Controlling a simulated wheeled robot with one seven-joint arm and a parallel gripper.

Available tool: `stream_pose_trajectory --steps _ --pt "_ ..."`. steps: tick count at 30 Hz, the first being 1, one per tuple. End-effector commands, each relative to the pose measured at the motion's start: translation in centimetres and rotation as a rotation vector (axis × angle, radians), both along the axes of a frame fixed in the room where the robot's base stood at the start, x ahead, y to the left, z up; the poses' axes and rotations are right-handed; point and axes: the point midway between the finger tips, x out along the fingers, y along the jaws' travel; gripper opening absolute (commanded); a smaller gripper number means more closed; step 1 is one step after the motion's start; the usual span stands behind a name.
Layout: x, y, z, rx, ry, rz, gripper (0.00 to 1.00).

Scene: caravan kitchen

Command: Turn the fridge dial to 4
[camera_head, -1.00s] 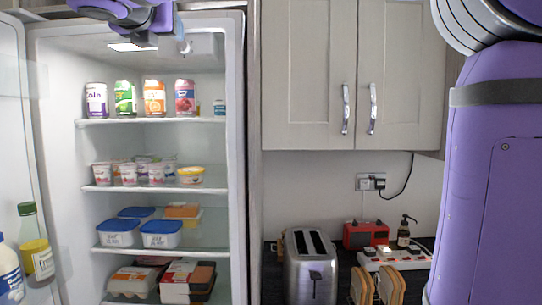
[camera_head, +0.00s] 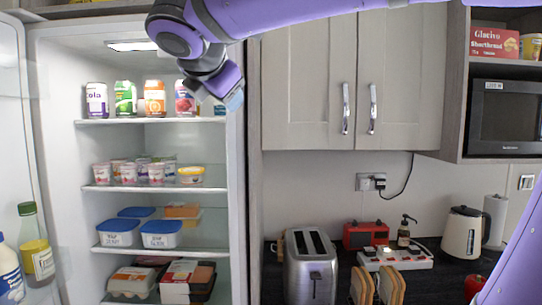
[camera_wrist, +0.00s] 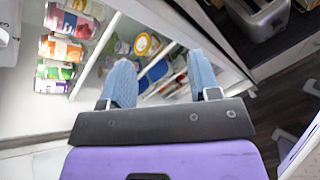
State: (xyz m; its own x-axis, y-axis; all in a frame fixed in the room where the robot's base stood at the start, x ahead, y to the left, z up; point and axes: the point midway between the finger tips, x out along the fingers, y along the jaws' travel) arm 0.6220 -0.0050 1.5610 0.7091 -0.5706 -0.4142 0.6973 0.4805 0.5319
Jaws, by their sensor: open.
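The fridge (camera_head: 237,200) stands open at the left of the head view. Its dial is hidden there behind my arm, near the ceiling of the compartment. In the wrist view a white fitting (camera_wrist: 5,30) is cut off at the upper left edge; I cannot tell whether it carries the dial, and no numbers can be read. My gripper (camera_head: 234,101) is at the fridge's right side, level with the top shelf and in front of the cans' right end. In the wrist view my gripper (camera_wrist: 160,60) has its two blue fingers apart with nothing between them.
Several cans (camera_head: 125,98) stand on the top shelf, with yogurt pots (camera_head: 128,173) and lidded tubs (camera_head: 118,232) below. The open door (camera_head: 10,130) is at the left. A closed cupboard (camera_head: 300,80) is to the right, above a toaster (camera_head: 311,268).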

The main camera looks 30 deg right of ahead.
Motion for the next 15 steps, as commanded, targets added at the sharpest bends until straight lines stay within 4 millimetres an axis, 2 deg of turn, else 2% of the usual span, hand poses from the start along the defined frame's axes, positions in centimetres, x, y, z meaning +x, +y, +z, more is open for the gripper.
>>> stream_pose_trajectory --steps 15 --pt "-4.7 -3.8 -6.5 0.412 -0.047 -0.221 0.56"
